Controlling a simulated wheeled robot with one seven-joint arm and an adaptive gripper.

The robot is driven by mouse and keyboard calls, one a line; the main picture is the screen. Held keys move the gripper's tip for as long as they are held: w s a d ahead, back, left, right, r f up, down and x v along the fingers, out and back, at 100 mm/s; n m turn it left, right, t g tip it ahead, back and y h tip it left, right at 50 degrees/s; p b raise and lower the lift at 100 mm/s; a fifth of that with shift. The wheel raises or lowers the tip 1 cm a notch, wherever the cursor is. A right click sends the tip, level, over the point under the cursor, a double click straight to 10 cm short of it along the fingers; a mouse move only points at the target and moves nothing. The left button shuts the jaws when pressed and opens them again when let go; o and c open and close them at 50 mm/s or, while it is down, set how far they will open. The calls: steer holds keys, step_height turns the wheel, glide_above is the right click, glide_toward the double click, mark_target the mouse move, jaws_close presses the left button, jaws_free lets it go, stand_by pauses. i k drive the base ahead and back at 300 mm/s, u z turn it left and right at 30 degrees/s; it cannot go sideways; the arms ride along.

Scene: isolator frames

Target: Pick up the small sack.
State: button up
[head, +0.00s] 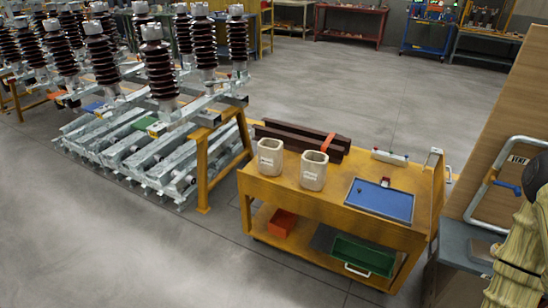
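Two cream, open-topped containers that look like small sacks stand upright on the yellow cart. The left sack (269,160) and the right sack (313,172) each carry dark print on the front, too small to read. They look nearly the same size, and I cannot tell which one the task means. They stand apart with a narrow gap between them. Their insides are mostly hidden. My gripper is not in view.
The cart (350,222) also bears dark brown beams (285,133) behind the sacks and a blue tray (381,200) to the right. An isolator frame (150,150) stands left. A wooden panel (510,110) and a beige ribbed thing (520,260) are at right. Floor in front is clear.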

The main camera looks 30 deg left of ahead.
mark_target(269, 152)
steer(key=u, duration=0.05)
steer(key=i, duration=1)
steer(key=u, duration=1)
steer(key=i, duration=0.75)
steer(key=u, duration=0.7)
